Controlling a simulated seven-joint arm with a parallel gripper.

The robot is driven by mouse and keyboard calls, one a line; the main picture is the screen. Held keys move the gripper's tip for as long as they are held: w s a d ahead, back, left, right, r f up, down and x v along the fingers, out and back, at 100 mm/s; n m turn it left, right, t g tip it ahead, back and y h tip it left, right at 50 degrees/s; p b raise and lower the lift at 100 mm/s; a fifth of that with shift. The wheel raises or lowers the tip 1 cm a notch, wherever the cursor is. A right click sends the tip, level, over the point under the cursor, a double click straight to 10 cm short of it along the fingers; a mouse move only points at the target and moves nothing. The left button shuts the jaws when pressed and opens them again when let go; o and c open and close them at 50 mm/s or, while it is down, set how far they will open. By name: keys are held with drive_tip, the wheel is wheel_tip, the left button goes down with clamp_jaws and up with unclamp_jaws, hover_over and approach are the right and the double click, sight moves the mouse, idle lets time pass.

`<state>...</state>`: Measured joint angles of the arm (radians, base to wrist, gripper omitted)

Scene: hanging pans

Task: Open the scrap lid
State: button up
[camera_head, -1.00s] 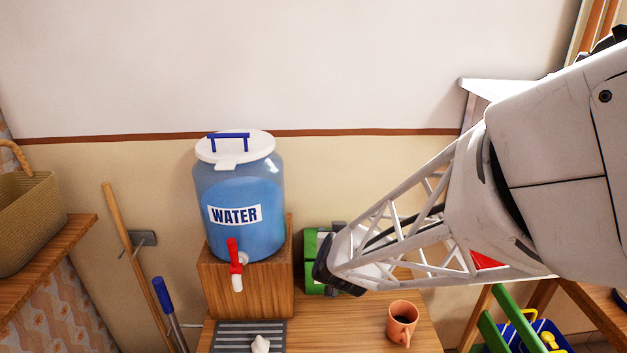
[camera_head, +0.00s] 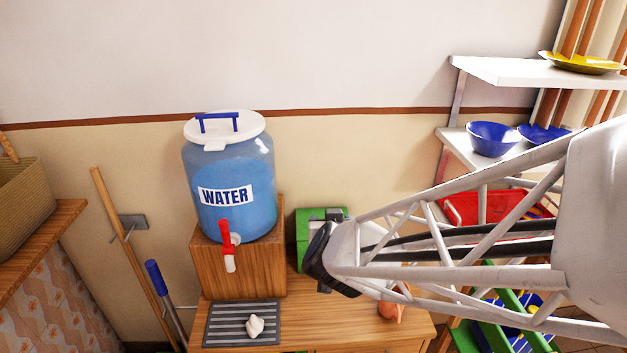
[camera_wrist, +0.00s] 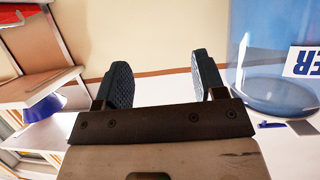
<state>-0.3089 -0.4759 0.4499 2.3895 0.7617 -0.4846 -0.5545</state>
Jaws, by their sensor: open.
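No lid marked as scrap can be made out for sure. A green box (camera_head: 305,226) with a grey part on top stands on the wooden table beside the water stand, partly hidden behind my arm. My gripper (camera_wrist: 160,78) is open and empty in the wrist view, its two dark ribbed fingers apart. In the head view its dark end (camera_head: 320,262) overlaps the green box; the gap between them cannot be told. The water jug (camera_head: 236,172) has a white lid (camera_head: 218,130) with a blue handle; it also shows at right in the wrist view (camera_wrist: 270,75).
A wooden stand (camera_head: 240,266) bears the jug, red tap forward. A grey drain mat (camera_head: 215,335) holds a small white object. A terracotta cup (camera_head: 390,308) is mostly hidden behind my arm. Shelves with blue bowls (camera_head: 492,138) and a red tray (camera_head: 470,205) stand right.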

drive_tip(key=shift+r, duration=0.1)
drive_tip(key=s+d+r+g, duration=0.2)
drive_tip(key=s+d+g, duration=0.3)
drive_tip(key=s, duration=0.5)
drive_tip(key=s+d+r+g, duration=0.3)
drive_tip(key=s+d+g, duration=0.2)
drive_tip(key=s, duration=0.6)
drive_tip(key=shift+d+r+g+y, duration=0.2)
drive_tip(key=shift+d+g+y, duration=0.1)
drive_tip(key=shift+g, duration=0.1)
drive_tip(key=shift+w, duration=0.15)
